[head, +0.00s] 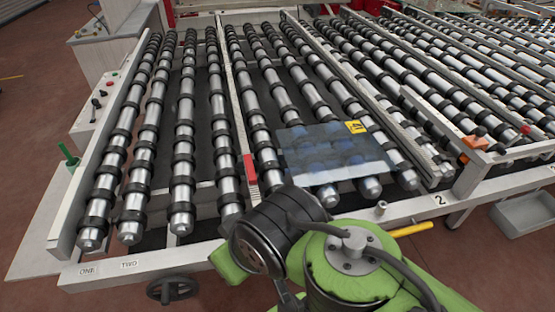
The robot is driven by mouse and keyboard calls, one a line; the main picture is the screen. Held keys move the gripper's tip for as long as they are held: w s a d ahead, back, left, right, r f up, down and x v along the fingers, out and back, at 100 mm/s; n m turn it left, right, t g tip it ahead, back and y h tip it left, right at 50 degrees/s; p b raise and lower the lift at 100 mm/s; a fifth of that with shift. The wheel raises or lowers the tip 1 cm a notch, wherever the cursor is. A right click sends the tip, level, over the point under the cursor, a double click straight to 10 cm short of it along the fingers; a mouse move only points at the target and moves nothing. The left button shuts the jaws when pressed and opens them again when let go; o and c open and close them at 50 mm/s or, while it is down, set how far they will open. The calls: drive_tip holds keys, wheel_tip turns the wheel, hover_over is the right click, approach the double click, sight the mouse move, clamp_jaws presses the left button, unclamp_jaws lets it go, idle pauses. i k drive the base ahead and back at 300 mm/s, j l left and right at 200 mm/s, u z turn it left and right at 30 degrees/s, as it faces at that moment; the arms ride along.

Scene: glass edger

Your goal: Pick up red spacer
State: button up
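A small red block, likely the red spacer (250,168), stands out against the pale rail between two roller rows, left of the glass sheet. A paler striped part shows just below it. My green and dark arm fills the bottom middle, and its dark joint is close below the red block in the picture. My gripper's fingers cannot be made out; the arm links may hide them. No hold on the red block is visible.
A clear glass sheet (330,165) with a yellow label lies on the rollers (185,140). An orange piece (475,142) is on the frame at right. A green handle (68,154) stands at left. A handwheel (172,289) juts from the front. A grey bin (525,214) is at right.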

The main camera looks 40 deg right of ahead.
sight(249, 165)
drive_tip(key=z, duration=0.95)
drive_tip(key=i+j, duration=0.1)
drive_tip(key=j, duration=0.45)
drive_tip(key=j+z, duration=0.1)
drive_tip(key=j, duration=0.5)
drive_tip(key=i+j, duration=0.15)
drive_tip(key=j, duration=0.45)
drive_tip(key=z, duration=0.05)
